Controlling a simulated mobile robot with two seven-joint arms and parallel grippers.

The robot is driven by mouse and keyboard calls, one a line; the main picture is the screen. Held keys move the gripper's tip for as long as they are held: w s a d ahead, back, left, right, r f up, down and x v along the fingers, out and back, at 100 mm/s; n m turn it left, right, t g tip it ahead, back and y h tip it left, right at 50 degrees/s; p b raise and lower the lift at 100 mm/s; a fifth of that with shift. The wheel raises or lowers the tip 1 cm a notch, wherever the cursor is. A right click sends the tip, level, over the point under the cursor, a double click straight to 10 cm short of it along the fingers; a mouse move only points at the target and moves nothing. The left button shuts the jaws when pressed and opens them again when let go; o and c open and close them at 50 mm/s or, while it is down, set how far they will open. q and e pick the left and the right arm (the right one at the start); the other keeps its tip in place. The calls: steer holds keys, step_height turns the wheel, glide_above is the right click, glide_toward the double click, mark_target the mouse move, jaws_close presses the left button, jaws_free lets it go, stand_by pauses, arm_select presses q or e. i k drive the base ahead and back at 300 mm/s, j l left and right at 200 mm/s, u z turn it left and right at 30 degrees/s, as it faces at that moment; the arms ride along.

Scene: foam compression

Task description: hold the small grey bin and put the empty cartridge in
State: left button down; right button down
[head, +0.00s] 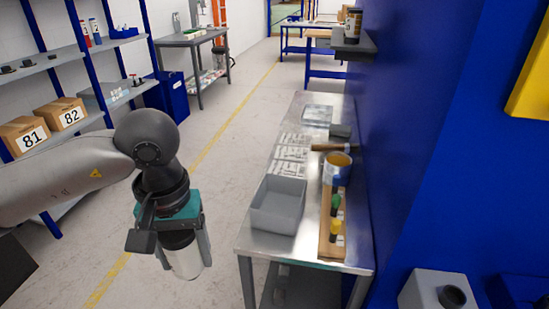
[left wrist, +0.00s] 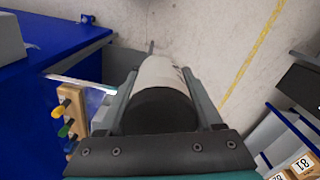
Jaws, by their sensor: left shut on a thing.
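My left gripper (head: 186,258) is shut on a pale cylinder, the cartridge (head: 182,266), which hangs below the jaws over open floor, left of the metal table. In the left wrist view the cartridge (left wrist: 160,78) lies between the two fingers (left wrist: 159,88), with a black end towards the camera. Whether it is empty cannot be seen. The small grey bin (head: 275,218) stands upright on the near end of the table, right of my left gripper and apart from it. The part of its inside that shows is bare. My right gripper is not in view.
On the metal table (head: 252,240), a wooden rack (head: 328,248) with yellow and green-topped items stands right of the bin. A blue wall (head: 420,130) borders the right. Shelves stand left.

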mark_target(270, 208)
steer(key=i+j+z, duration=0.45)
steer(key=j, duration=0.15)
steer(key=j+z, duration=0.25)
steer(key=i+j+z, duration=0.25)
steer(key=j, duration=0.2)
steer(key=k, duration=0.1)
